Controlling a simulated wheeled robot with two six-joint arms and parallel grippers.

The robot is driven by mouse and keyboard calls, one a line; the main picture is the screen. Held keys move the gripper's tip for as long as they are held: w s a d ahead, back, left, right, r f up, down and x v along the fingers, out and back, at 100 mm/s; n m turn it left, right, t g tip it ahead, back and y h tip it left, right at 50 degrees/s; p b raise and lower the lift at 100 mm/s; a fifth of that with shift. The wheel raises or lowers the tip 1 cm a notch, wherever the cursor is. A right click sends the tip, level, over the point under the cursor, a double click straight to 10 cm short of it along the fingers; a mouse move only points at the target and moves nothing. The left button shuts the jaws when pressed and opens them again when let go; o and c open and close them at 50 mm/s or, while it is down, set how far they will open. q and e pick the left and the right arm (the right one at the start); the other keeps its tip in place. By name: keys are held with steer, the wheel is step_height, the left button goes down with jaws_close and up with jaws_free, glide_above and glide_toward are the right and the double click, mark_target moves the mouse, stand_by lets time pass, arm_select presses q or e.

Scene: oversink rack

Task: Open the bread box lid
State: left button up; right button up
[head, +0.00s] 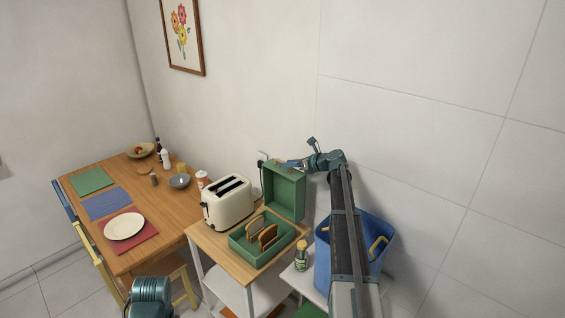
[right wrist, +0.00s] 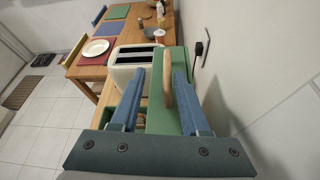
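The green bread box (head: 250,253) stands on the wooden top of a small cart with slices of bread in it. Its green lid (head: 287,192) stands up, swung open at the back of the box; it also shows in the right wrist view (right wrist: 160,121). A light wooden handle (right wrist: 168,82) is on the lid. My right gripper (head: 290,164) is at the lid's upper edge. In the right wrist view its blue fingers (right wrist: 158,72) are spread apart, with the handle between them, nearer the right finger. My left gripper is out of view.
A cream toaster (head: 228,203) stands left of the box. A blue bin (head: 341,262) and a small jar (head: 301,256) are to the right. A dining table (head: 128,262) with plate and mats is at the left. The wall is close behind the lid.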

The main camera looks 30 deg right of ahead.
steer(key=p+v, duration=0.3)
steer(key=v, duration=0.6)
steer(key=shift+s, duration=0.3)
steer(key=shift+d+r, duration=0.1)
